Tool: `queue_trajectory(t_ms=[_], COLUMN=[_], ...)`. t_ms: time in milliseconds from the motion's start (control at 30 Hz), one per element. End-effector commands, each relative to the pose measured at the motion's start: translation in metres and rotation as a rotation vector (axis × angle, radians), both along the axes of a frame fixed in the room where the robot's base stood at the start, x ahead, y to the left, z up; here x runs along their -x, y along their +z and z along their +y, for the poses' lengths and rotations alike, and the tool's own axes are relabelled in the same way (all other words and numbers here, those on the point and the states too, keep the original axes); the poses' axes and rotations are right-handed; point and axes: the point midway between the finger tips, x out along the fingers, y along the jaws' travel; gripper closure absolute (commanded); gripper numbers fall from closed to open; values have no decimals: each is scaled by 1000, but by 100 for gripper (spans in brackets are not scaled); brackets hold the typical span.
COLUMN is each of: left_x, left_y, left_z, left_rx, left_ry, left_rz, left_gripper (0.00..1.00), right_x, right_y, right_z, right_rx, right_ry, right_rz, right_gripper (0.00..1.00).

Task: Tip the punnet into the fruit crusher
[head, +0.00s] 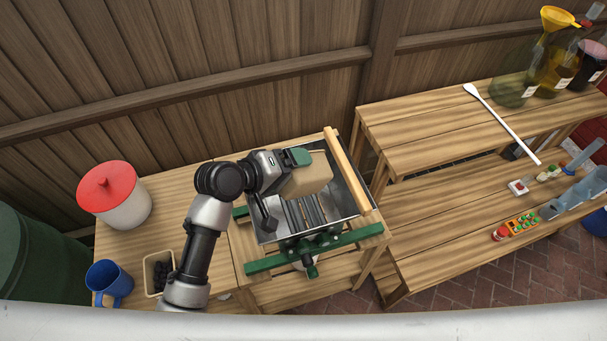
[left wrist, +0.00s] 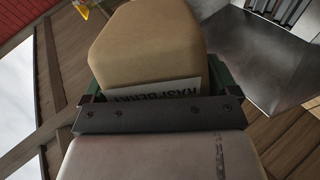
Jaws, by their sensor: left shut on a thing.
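The fruit crusher has a grey metal hopper (head: 352,203) with ribbed rollers at its bottom and a green frame (head: 262,263). My left gripper (head: 297,158) is shut on a tan punnet (head: 312,177) and holds it over the hopper. The punnet is tipped, with a closed tan face up and its opening out of sight. In the left wrist view the punnet (left wrist: 150,45) shows a white label with raspberry lettering, and part of the hopper (left wrist: 240,60) is at upper right. I cannot see any fruit falling or in the hopper. My right gripper is not in view.
A second punnet (head: 152,261) of dark berries, a blue mug (head: 109,282) and a white tub with red lid (head: 118,202) stand left of the crusher. A wooden bar (head: 347,170) lies along the hopper's right side. Another bench (head: 430,130) with bottles is at right.

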Motion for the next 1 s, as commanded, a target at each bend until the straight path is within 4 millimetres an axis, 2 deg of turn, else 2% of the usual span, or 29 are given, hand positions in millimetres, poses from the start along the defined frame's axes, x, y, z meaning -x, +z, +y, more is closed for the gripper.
queue_trajectory(t_ms=[1000], left_x=[-10], left_y=[5], left_z=[5], left_rx=[68], left_ry=[0], left_rz=[120], left_gripper=[38], right_x=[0], right_y=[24], right_z=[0], right_rx=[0], right_ry=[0], right_rz=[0], right_gripper=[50])
